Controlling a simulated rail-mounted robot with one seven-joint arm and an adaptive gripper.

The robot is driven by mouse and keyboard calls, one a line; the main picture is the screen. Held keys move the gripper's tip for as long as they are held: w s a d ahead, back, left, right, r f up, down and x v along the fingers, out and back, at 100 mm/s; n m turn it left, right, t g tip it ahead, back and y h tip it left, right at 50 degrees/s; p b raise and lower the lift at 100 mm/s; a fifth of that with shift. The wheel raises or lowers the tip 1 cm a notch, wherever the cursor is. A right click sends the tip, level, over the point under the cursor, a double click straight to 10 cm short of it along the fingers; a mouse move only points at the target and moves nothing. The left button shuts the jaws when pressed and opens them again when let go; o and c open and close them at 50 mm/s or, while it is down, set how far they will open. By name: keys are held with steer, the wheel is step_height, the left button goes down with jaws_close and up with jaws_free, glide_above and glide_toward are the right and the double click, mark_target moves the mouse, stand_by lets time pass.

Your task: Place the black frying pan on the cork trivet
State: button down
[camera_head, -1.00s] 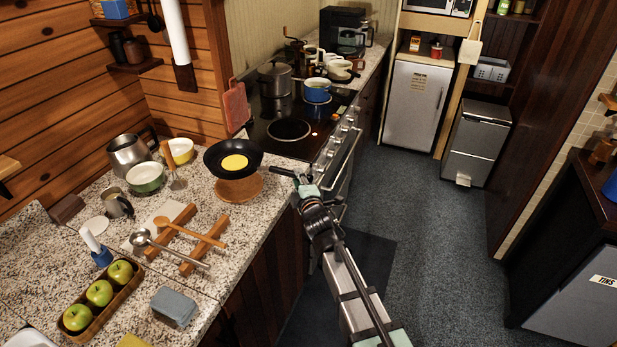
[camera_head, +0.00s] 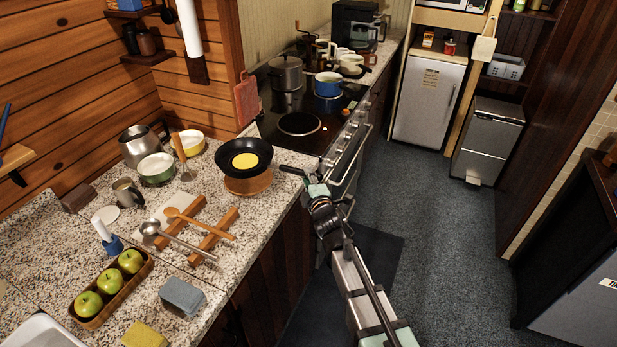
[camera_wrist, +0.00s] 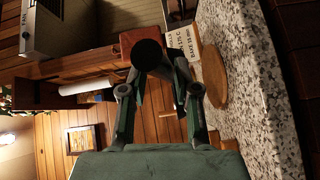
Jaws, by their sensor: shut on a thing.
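The black frying pan (camera_head: 226,160), with a yellow disc (camera_head: 244,160) in it, is held level over the cork trivet (camera_head: 247,186). The trivet lies on the granite counter in front of the hob. In the head view the pan covers the trivet's far part; I cannot tell how small the gap is. My gripper (camera_head: 310,178) is shut on the pan's handle, off the counter's right edge. In the wrist view the dark handle end (camera_wrist: 146,54) sits between the fingers and hides the pan. The round trivet (camera_wrist: 213,76) shows to its right.
Left of the pan are a green bowl (camera_head: 156,168), a yellow bowl (camera_head: 188,142) and a whisk. A wooden rack (camera_head: 212,236) with a spoon and ladle stands in front. The hob (camera_head: 300,123) lies behind, with pots farther back. The floor at right is clear.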

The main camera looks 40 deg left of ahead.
step_height(320, 180, down, 6)
steer(key=b, duration=0.6)
steer(key=shift+f+b, duration=0.35)
steer(key=shift+b, duration=0.1)
stand_by(0.4)
steer(key=c, duration=0.8)
jaws_free()
steer(key=o, duration=0.4)
steer(key=shift+f, duration=0.1)
steer(key=shift+c, duration=0.2)
steer(key=v, duration=1.2)
steer(key=shift+s, duration=0.1)
